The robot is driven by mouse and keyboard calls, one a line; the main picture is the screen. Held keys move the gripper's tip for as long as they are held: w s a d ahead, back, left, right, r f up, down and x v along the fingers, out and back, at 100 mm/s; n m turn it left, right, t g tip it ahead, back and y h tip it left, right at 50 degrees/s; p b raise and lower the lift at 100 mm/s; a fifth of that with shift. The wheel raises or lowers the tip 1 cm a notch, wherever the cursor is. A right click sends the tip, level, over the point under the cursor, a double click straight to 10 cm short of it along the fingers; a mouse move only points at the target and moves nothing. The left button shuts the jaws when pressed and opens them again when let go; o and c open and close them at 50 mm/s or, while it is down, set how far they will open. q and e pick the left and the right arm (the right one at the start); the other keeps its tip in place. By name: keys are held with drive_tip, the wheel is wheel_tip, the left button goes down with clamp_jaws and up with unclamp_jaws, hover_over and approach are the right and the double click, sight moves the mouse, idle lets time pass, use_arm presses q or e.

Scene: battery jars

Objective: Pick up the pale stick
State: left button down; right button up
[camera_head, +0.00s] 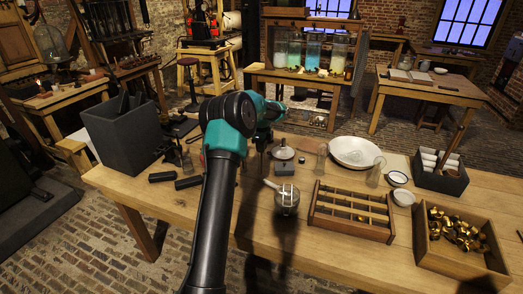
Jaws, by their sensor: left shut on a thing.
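The pale stick (271,185) is short and light. It slants from just under my left gripper to the top of a small metal pot (287,198) on the workbench. My left gripper (263,172) points down at the middle of the bench, with its thin dark fingers at the stick's upper left end. It is shut on the stick, though the contact is small and partly hidden. My right gripper is not in view.
A grey block (285,169) lies close behind the pot. A divided wooden tray (311,223) and a box (422,250) of brass parts stand to the right. Glass jars (321,159) and a white dish (354,139) are behind. A dark bin (118,143) stands at left.

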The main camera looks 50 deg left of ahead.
use_arm(q)
wheel_tip(320, 180, up, 17)
drive_tip(key=shift+r, duration=0.15)
idle(0.7)
